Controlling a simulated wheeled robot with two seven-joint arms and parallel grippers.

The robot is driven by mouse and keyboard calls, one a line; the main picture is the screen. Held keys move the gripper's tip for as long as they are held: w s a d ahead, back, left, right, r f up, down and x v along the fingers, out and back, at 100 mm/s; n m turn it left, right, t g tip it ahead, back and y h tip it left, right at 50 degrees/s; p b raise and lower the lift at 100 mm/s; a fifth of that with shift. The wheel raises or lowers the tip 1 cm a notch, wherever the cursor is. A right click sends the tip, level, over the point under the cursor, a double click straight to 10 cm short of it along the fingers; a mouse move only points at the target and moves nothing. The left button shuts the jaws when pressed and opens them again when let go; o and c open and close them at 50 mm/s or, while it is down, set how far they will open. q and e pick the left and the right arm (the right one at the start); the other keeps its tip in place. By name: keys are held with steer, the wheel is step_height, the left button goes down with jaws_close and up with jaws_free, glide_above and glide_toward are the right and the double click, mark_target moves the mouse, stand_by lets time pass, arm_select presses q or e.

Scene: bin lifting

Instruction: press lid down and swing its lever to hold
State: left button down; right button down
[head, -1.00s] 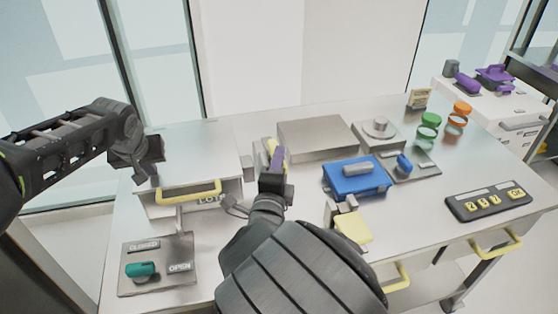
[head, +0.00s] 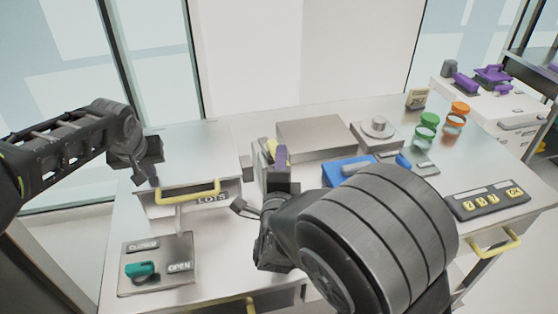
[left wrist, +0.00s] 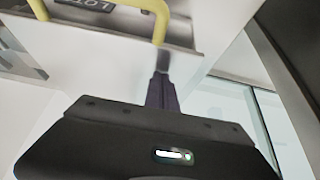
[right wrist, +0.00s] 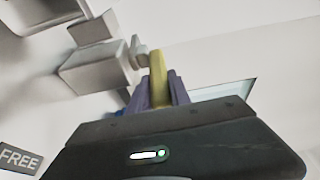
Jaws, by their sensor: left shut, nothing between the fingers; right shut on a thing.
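A broad metal cover (head: 190,155), which looks like the lid, lies at the left of the table. A yellow bar handle (head: 190,192) and a LOTS label are at its front. My left gripper (head: 152,182) is shut and empty at its front left corner. In the left wrist view its purple fingers (left wrist: 162,85) point at the handle's end; I cannot tell whether they touch. My right gripper (head: 276,155) is shut on a yellow lever (right wrist: 158,78). The lever stands between its purple fingers beside a grey block (right wrist: 98,66). A FREE label (right wrist: 18,160) is nearby. The lever's base is partly hidden.
A panel (head: 155,285) with a teal knob, CLOSED and OPEN labels is at front left.

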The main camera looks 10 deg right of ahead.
arm_select(q)
steer(key=shift+s+f, duration=0.1)
steer(key=shift+f, duration=0.3)
steer(key=shift+d, duration=0.1)
arm_select(e)
steer(key=w+d+n+g+y, duration=0.3)
steer(key=n+g+y, duration=0.2)
steer(key=n+y, duration=0.3)
steer(key=w+d+n+g+y, duration=0.3)
steer(key=n+y, duration=0.5)
steer(key=y, duration=0.5)
steer(key=shift+w+d+n+g+y, duration=0.2)
steer(key=shift+w+n+g+y, duration=0.3)
steer(key=shift+g, duration=0.7)
steer(key=shift+w, duration=0.2)
